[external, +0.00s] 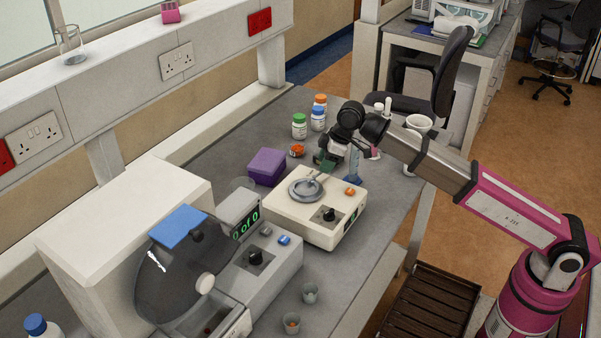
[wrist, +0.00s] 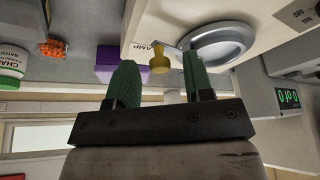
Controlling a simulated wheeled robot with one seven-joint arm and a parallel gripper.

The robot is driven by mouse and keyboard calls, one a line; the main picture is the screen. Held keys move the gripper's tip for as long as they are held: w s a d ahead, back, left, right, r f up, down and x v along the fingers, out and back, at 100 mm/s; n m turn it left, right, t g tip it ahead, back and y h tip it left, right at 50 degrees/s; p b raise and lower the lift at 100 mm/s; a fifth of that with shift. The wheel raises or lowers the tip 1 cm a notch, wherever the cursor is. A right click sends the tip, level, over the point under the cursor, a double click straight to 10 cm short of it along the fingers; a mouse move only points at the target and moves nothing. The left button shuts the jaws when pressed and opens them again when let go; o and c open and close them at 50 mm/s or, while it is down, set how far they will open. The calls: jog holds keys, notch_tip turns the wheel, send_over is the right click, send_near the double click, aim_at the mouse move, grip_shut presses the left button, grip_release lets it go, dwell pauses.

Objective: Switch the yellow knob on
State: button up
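The yellow knob (wrist: 160,59) shows in the wrist view, on a cream machine with a grey bowl (wrist: 215,45), next to a partly hidden label ending in "AMP". My gripper (wrist: 158,64) is open, with one green finger on either side of the knob in this view and clear gaps to both. I cannot tell how far the knob is from the fingertips in depth. In the external view my gripper (external: 326,160) is at the far side of the cream machine (external: 296,218). The knob cannot be made out there.
A grey counting machine (external: 262,262) with a "0 of 0" display stands in front. Two small cups (external: 310,293) are near the bench edge.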

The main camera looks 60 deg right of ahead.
grip_shut()
jog(key=shift+w+d+n+g+y, duration=0.1)
jog(key=shift+w+n+g+y, duration=0.3)
jog(key=shift+n, duration=0.9)
jog(key=shift+w, duration=0.1)
jog(key=shift+o, duration=0.3)
grip_release()
jog(key=shift+r, duration=0.1)
jog(key=v, duration=1)
jog(key=shift+r, duration=0.3)
